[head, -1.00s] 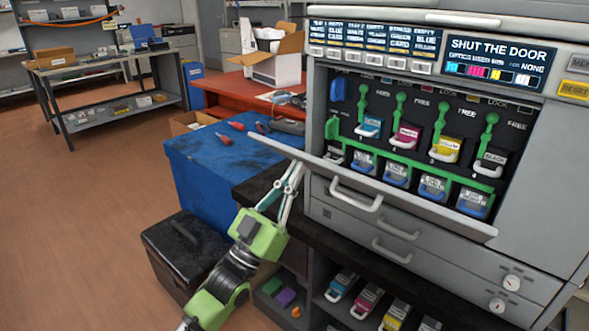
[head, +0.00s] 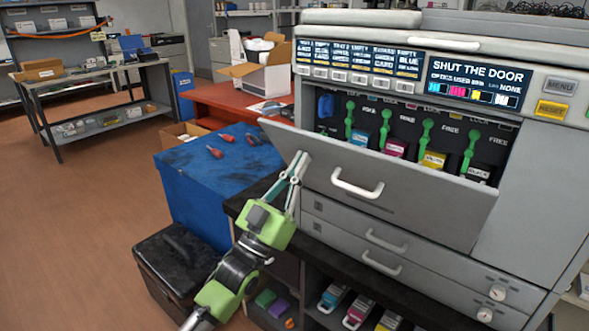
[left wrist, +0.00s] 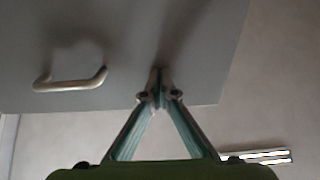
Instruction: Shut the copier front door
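The copier front door (head: 425,200) is a grey panel hinged along its lower edge. It leans outward, partly raised, and covers the lower part of the cartridge bay (head: 400,115). Its white handle (head: 357,185) is on the outer face; the handle also shows in the left wrist view (left wrist: 72,82). My left gripper (head: 303,157) is at the left part of the door's outer face, left of the handle. In the left wrist view its fingertips (left wrist: 160,76) meet, with nothing between them, against or very near the door. My right gripper is out of view.
The bay holds coloured cartridges and green levers (head: 427,133). A screen (head: 475,82) reads "SHUT THE DOOR". Left of the copier (head: 540,180) are a blue chest (head: 195,190) with red-handled tools and a black box (head: 180,265). Drawers (head: 390,240) lie below the door.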

